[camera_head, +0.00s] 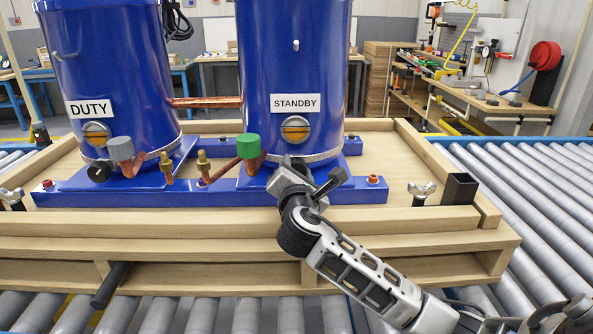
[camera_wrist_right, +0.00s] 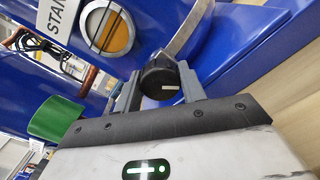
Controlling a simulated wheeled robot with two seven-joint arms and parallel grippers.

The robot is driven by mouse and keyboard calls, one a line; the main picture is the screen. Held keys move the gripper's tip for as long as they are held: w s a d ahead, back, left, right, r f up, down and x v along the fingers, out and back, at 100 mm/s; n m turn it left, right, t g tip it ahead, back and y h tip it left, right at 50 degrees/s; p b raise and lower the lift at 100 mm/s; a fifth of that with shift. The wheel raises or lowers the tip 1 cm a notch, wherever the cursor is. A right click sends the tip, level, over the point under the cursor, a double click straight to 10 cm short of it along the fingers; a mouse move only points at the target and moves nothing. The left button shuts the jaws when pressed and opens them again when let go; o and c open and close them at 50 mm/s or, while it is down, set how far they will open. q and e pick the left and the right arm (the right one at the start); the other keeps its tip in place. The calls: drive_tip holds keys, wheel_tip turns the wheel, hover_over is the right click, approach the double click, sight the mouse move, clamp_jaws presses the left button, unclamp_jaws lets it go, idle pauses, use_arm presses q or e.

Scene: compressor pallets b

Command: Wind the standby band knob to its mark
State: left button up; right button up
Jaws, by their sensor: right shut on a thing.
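The blue standby compressor (camera_head: 294,60) stands upright with a "STANDBY" label and a metal band (camera_wrist_right: 186,35) round its lower body. The black band knob (camera_wrist_right: 158,75) sits at the end of that band, with a small pale line on its face. My right gripper (camera_head: 289,168) is shut on this knob, one finger on each side, as the right wrist view shows. In the head view the gripper hides most of the knob. I cannot make out a separate mark for it. My left gripper is not in view.
The duty compressor (camera_head: 112,80) stands left with its own black knob (camera_head: 98,172). A green cap (camera_head: 248,146) on a copper pipe is just left of my right gripper. Rollers (camera_head: 530,200) lie right.

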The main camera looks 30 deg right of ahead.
drive_tip(key=shift+m, duration=0.7)
drive_tip(key=o, duration=1)
drive_tip(key=shift+c, duration=0.2)
drive_tip(key=b+v, duration=0.2)
drive_tip(key=v, duration=1.4)
drive_tip(key=shift+s, duration=0.1)
